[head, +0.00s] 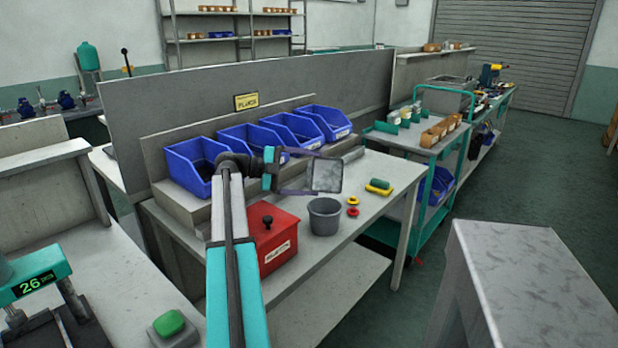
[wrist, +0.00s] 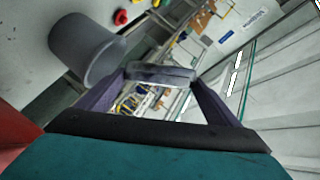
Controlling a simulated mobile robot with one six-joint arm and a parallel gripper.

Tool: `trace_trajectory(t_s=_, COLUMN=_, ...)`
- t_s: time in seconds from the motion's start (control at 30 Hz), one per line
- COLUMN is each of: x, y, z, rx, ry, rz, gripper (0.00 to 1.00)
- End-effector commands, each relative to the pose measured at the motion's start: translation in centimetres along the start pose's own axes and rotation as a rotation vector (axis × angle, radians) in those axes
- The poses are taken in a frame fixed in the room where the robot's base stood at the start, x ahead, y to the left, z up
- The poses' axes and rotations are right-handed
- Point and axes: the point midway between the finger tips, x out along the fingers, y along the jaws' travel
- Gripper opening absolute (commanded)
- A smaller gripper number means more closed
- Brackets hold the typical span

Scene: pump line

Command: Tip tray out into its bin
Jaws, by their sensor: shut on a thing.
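My gripper (head: 310,175) is shut on a small square grey tray (head: 328,175), held above the bench. The tray is turned steeply on edge, with its flat grey face toward the head camera. In the wrist view it shows as a narrow grey bar (wrist: 160,75) between the two purple fingers; whether anything is in it I cannot tell. A grey round bin (head: 324,217) stands upright on the bench below the tray, apart from it. The bin also shows at upper left in the wrist view (wrist: 85,50). Several blue bins (head: 190,168) stand in a row behind.
A red lidded box (head: 272,240) stands left of the grey bin. Red and yellow rings (head: 353,205) and a green-and-yellow piece (head: 379,187) lie to its right. A teal trolley (head: 415,140) stands beyond the bench. A grey surface (head: 530,290) is at front right.

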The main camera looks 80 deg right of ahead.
Motion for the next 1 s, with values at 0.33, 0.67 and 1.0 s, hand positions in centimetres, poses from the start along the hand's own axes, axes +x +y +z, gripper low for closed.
trace_trajectory(t_s=0.33, x=-0.06, y=-0.01, z=-0.15, rx=0.022, ry=0.0, rz=-0.009, gripper=0.53)
trace_trajectory(t_s=0.67, x=-0.06, y=-0.04, z=-0.16, rx=0.022, ry=0.0, rz=-0.009, gripper=0.53)
trace_trajectory(t_s=1.0, x=-0.24, y=-0.87, z=-0.56, rx=0.023, ry=0.0, rz=-0.009, gripper=0.53)
